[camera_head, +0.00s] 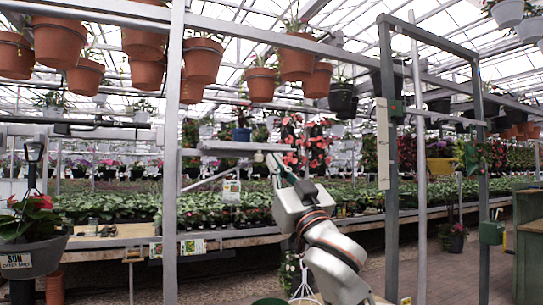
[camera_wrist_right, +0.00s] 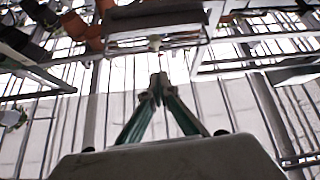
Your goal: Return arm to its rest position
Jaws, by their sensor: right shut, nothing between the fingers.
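My right gripper (camera_head: 272,161) is raised in the middle of the head view, at the end of my right arm, which comes up from the lower right. In the right wrist view its two green fingers meet at the tips (camera_wrist_right: 159,84), with nothing between them. In the head view the fingertips are just below a hanging shelf (camera_head: 226,146); I cannot tell whether they touch it. My left gripper is not in view.
A blue pot (camera_head: 241,134) stands on the shelf. A metal frame post (camera_head: 173,200) is left of my arm and another post (camera_head: 388,200) is right of it. Terracotta pots (camera_head: 202,60) hang overhead. A plant bench (camera_head: 125,237) runs behind, with clear floor at the lower right.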

